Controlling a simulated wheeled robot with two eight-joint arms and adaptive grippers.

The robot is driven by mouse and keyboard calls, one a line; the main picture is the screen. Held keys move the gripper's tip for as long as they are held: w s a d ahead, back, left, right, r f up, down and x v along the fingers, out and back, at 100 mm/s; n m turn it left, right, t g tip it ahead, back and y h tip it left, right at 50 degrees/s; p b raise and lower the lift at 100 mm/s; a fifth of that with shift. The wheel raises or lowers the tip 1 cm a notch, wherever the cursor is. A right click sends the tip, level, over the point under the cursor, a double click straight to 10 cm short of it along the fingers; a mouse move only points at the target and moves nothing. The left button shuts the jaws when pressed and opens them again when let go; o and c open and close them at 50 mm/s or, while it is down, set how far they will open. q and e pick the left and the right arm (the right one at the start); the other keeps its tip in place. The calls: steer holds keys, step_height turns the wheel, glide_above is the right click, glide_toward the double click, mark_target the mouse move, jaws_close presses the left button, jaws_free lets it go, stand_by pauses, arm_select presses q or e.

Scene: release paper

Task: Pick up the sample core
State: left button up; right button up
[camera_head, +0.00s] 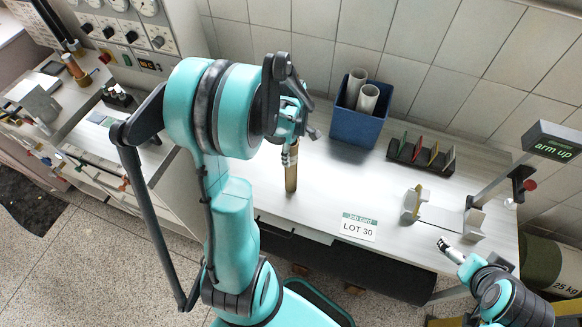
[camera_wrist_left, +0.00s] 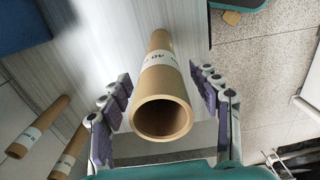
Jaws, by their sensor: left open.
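A brown cardboard tube with a white printed band, which looks like the sample core (camera_head: 291,178), stands upright on the white bench below my left gripper (camera_head: 292,128). In the left wrist view the core (camera_wrist_left: 162,112) points its open end at the camera. My left gripper (camera_wrist_left: 162,80) is open there, one finger on each side of the core, with gaps showing. The head view partly hides the core's top behind the gripper. My right gripper (camera_head: 447,246) is at the lower right, small, and its opening cannot be made out.
A blue bin (camera_head: 358,126) with two pale tubes and a rack of coloured folders (camera_head: 421,155) stand at the back. A LOT 30 card (camera_head: 359,228) lies at the front edge. Two more banded tubes (camera_wrist_left: 39,127) (camera_wrist_left: 70,153) show left in the wrist view.

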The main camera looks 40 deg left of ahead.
arm_select(q)
steer(key=shift+f, duration=0.2)
jaws_close()
steer(key=shift+r, duration=0.15)
